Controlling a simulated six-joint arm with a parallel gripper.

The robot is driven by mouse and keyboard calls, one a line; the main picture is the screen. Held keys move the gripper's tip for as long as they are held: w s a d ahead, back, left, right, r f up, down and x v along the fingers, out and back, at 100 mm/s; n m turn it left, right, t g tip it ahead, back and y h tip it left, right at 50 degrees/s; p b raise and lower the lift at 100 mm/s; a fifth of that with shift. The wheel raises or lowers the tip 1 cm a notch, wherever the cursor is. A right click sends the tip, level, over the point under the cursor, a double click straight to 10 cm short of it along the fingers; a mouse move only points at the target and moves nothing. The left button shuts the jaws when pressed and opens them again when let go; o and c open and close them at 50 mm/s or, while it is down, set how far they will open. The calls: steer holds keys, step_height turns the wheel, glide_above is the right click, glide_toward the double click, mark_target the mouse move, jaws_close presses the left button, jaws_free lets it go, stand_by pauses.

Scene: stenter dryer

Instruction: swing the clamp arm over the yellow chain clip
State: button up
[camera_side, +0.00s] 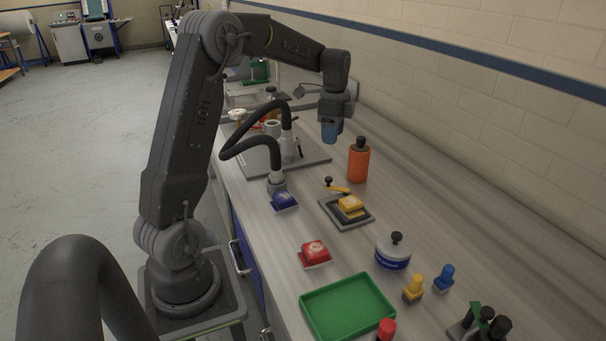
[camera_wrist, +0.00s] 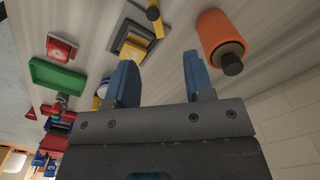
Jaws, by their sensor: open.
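The yellow chain clip (camera_side: 351,205) sits on a dark square base plate (camera_side: 334,215) on the bench; it also shows near the top of the wrist view (camera_wrist: 131,50). A yellow clamp arm (camera_side: 339,188) with a black knob sticks out at the back of the base, pointing away from the top of the clip. In the wrist view the clamp arm (camera_wrist: 158,25) and its knob lie at the top edge. My gripper (camera_side: 331,131) is above the bench, behind and apart from the clip. Its blue fingers (camera_wrist: 158,84) are spread with nothing between them.
An orange bottle (camera_side: 359,165) with a black cap stands close to my gripper and the clamp. A red block (camera_side: 315,250), blue block (camera_side: 284,201), white tub (camera_side: 393,256) and green tray (camera_side: 347,308) surround the clamp. A black hose arches at the left. The wall runs along the right.

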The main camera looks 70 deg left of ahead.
steer(key=s+d+r+n+t, duration=0.1)
steer(key=s+d+r+n, duration=0.2)
steer(key=d, duration=0.4)
steer(key=s+d+r+n+t, duration=0.1)
steer(key=s+d+r, duration=0.3)
steer(key=d, duration=0.3)
steer(key=s+d+n+t, duration=0.3)
steer(key=s+d+n, duration=0.1)
steer(key=s+d, duration=0.6)
steer(key=shift+s+f, duration=0.4)
steer(key=shift+s, duration=0.5)
steer(key=m+g, duration=0.5)
glide_above(329, 178)
step_height(329, 178, down, 5)
step_height(329, 178, down, 14)
steer(key=shift+a+r, duration=0.1)
steer(key=shift+r, duration=0.05)
